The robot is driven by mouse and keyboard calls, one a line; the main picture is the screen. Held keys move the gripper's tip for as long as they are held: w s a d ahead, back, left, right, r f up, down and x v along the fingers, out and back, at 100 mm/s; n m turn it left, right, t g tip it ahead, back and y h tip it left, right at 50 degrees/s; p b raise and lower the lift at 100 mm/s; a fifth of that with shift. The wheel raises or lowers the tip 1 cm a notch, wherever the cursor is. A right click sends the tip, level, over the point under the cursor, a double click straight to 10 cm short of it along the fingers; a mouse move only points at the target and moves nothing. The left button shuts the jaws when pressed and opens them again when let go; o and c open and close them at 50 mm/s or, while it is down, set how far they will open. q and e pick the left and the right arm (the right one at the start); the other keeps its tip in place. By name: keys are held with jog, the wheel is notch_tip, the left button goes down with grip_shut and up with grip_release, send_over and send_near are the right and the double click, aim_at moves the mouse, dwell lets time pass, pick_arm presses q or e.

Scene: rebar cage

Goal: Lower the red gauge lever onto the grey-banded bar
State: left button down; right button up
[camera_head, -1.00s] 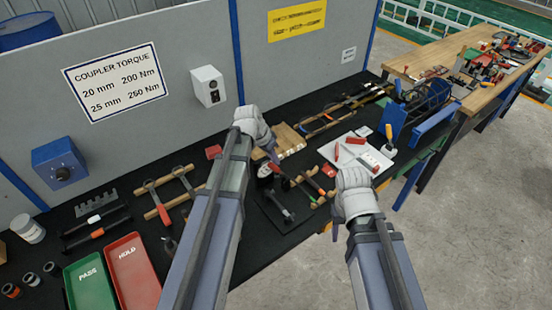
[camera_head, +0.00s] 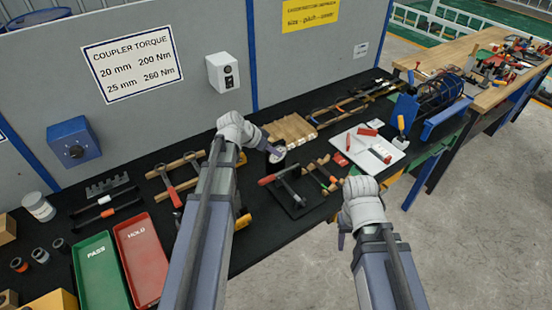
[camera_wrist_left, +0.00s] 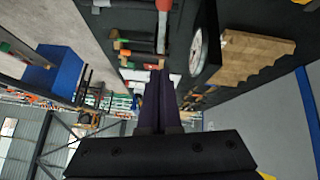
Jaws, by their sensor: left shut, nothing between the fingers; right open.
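The red gauge lever (camera_head: 268,180) shows in the head view with its red grip pointing left from a small black stand (camera_head: 300,200) on the bench. Short bars (camera_head: 325,176) with coloured bands lie just right of the stand; I cannot tell which has the grey band. My left gripper (camera_head: 277,152) is shut and empty, above and behind the lever, beside a round dial (camera_head: 276,156). In the left wrist view its closed fingers (camera_wrist_left: 163,85) point towards the bench, with the white dial (camera_wrist_left: 197,45) to their right. My right gripper (camera_head: 343,238) is open and empty, in front of the bench.
A wooden block (camera_head: 290,130) lies behind the dial. A white board (camera_head: 370,150) with red pieces lies to the right. Green (camera_head: 98,270) and red (camera_head: 140,255) trays stand at the left. Open floor lies right of the bench.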

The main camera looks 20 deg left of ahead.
pick_arm(q)
jog(key=shift+s+a+f+b, duration=0.25)
jog(key=shift+s+f+b, duration=0.05)
jog(key=shift+f+b, duration=0.3)
jog(key=s+f+t+h+b, duration=0.1)
jog(key=b, duration=0.2)
jog(key=s+a+f+t+b, duration=0.1)
jog(key=b, duration=0.2)
jog(key=s+a+f+t+h+b, duration=0.1)
jog(key=f+b, duration=0.1)
jog(key=b, duration=0.1)
jog(key=shift+a+f+h+b, duration=0.1)
jog(key=shift+a+h+b, duration=0.05)
jog(key=shift+h+b, duration=0.15)
jog(key=shift+s+a+f+b, duration=0.35)
jog(key=shift+f+b, duration=0.15)
jog(key=shift+b, duration=0.15)
pick_arm(e)
notch_tip(320, 180, down, 13)
jog(key=shift+r, duration=0.15)
jog(key=shift+s, duration=0.1)
